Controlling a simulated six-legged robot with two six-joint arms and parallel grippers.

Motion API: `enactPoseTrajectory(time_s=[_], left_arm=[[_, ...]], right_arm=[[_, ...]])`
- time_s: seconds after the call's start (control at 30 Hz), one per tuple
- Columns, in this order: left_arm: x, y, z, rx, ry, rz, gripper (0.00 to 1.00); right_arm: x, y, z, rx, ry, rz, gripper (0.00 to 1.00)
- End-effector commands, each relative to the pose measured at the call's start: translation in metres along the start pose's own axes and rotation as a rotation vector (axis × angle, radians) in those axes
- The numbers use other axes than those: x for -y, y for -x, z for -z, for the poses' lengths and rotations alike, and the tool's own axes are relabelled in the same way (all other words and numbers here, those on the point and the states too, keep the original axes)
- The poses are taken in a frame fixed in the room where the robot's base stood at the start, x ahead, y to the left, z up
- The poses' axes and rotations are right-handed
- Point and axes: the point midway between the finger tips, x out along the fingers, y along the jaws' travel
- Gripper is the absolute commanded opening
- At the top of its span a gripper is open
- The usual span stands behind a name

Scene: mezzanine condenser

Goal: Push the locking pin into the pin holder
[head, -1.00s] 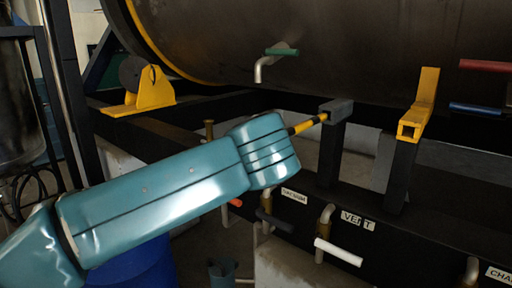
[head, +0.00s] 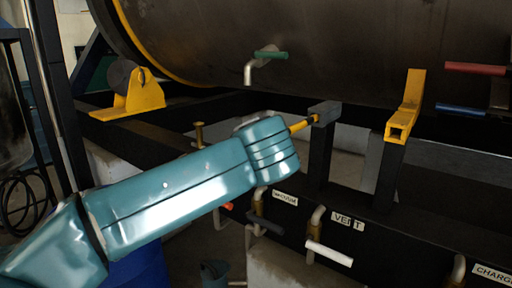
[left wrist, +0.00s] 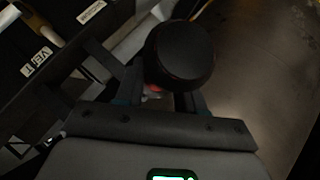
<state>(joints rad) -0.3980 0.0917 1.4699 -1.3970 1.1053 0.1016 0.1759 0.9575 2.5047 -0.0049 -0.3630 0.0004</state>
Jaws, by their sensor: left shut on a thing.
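A yellow rod with a dark band, which looks like the locking pin (head: 301,125), sticks out past the end of my left arm in the head view. Its far end meets or overlaps a grey block (head: 326,109) on a black post, which looks like the pin holder. How deep it sits I cannot tell. In the left wrist view, my left gripper (left wrist: 158,94) is shut around a part under a round black knob (left wrist: 180,55), with a little red below it. The knob hides the fingertips and the pin's far end. My right gripper is not in view.
A yellow bracket (head: 406,108) stands on another black post to the right. A large dark tank (head: 350,45) hangs above, with a green-handled valve (head: 270,55). A white-handled valve (head: 328,254) and a VENT label (head: 347,221) are on the lower black beam.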

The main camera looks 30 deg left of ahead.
Motion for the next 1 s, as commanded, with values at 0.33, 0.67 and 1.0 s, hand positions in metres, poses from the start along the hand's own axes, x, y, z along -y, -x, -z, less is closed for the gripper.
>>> enactPoseTrajectory(time_s=[0.33, 0.67, 1.0], left_arm=[[0.002, -0.001, 0.002, -0.002, 0.002, 0.003, 0.0], [0.002, -0.013, 0.015, -0.001, 0.002, 0.004, 0.0], [0.001, -0.028, 0.031, -0.002, 0.002, 0.004, 0.0]], right_arm=[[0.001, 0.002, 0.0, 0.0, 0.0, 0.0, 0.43], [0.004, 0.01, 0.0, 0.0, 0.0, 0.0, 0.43], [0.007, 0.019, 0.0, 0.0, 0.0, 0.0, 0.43]])
